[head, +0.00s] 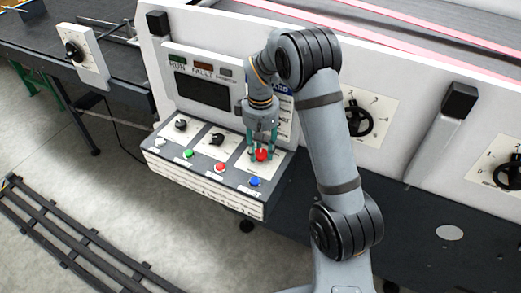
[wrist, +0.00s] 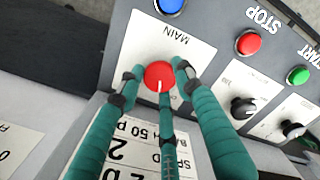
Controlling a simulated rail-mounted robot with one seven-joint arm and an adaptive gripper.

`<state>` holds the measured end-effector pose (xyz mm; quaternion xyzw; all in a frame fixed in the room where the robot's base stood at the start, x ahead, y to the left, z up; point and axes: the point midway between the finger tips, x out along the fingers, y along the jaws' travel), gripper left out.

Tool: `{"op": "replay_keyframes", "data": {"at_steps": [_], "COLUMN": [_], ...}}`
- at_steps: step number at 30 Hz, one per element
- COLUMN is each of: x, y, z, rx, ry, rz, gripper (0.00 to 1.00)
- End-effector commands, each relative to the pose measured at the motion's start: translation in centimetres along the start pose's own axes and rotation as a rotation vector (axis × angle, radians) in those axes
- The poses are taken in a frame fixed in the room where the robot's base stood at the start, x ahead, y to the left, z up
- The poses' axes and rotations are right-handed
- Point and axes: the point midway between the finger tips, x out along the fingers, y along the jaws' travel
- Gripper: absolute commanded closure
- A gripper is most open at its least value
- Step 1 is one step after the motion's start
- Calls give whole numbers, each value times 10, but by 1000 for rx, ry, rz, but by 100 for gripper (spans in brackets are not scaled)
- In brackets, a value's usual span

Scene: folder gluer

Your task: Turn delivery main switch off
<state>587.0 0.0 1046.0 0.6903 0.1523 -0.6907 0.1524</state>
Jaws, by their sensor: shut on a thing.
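The delivery main switch is a red round knob (wrist: 158,74) with a white pointer line, on a white plate (wrist: 183,50) marked MAIN. The pointer line runs toward the bottom of the wrist view. In the head view the red knob (head: 262,155) sits at the right end of the sloped control panel (head: 203,165). My gripper (wrist: 154,84) has teal fingers, shut around the knob; it also shows in the head view (head: 262,148), reaching down from above. The plate's position labels are partly hidden by the fingers.
A blue button (head: 254,181), a red button (head: 220,167) and a green button (head: 188,153) line the panel's front edge. Two black selector knobs (head: 217,139) sit left of the switch. A dark screen (head: 203,92) stands behind.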

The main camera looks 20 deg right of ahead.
Motion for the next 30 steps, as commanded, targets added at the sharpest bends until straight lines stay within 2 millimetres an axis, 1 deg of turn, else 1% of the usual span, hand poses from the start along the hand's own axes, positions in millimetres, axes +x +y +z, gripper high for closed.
{"op": "replay_keyframes", "data": {"at_steps": [6,15,21,30], "x": [0,0,0,0], "y": [0,0,0,0], "z": [0,0,0,-1], "rx": [-180,-355,-412,-433], "ry": [1,1,2,2], "rz": [1,1,1,2], "gripper": [91,91,91,91]}}
